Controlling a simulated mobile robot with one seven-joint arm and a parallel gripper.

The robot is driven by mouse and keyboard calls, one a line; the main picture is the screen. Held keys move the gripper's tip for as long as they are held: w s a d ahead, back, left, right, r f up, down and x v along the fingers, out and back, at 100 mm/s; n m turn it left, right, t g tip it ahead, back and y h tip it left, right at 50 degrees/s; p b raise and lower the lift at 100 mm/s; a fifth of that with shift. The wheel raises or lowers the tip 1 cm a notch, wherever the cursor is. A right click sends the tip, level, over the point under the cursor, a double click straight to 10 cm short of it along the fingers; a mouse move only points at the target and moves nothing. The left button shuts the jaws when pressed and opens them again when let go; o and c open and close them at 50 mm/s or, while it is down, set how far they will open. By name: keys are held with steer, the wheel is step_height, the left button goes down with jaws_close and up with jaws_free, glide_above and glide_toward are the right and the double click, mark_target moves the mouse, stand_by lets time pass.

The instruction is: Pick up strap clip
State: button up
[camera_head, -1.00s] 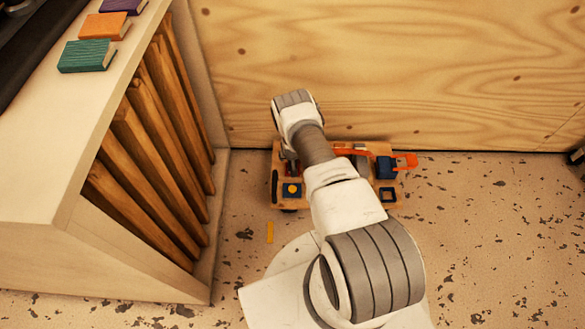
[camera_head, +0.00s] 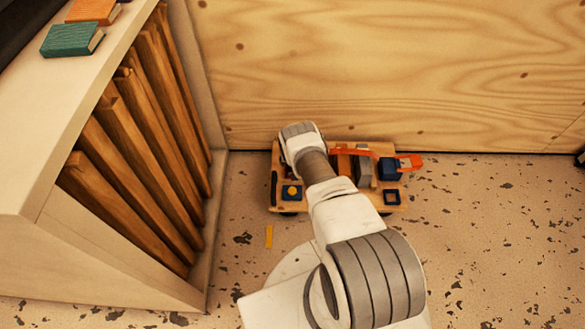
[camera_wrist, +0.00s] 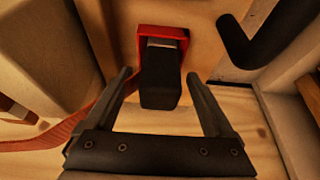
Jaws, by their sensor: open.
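The likely strap clip is a black block (camera_wrist: 160,88) with a red square frame (camera_wrist: 175,33) behind its upper end, in the wrist view. My gripper (camera_wrist: 159,75) is open, with one finger on each side of the black block and gaps on both sides. A red woven strap (camera_wrist: 60,135) runs in from the left, passing behind the left finger. In the head view, my arm hides the gripper and the clip. There the arm reaches over a low wooden board (camera_head: 300,206) bearing an orange strap (camera_head: 409,161) and blue parts (camera_head: 388,169).
A plywood wall (camera_head: 390,70) stands close behind the board. A slatted cabinet (camera_head: 110,270) with books (camera_head: 70,40) on top is at left. Speckled floor (camera_head: 500,250) is free on the right. A dark bar (camera_wrist: 262,35) is at upper right in the wrist view.

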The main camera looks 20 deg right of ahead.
steer(key=shift+c, duration=0.3)
jaws_close()
steer(key=shift+r, duration=0.15)
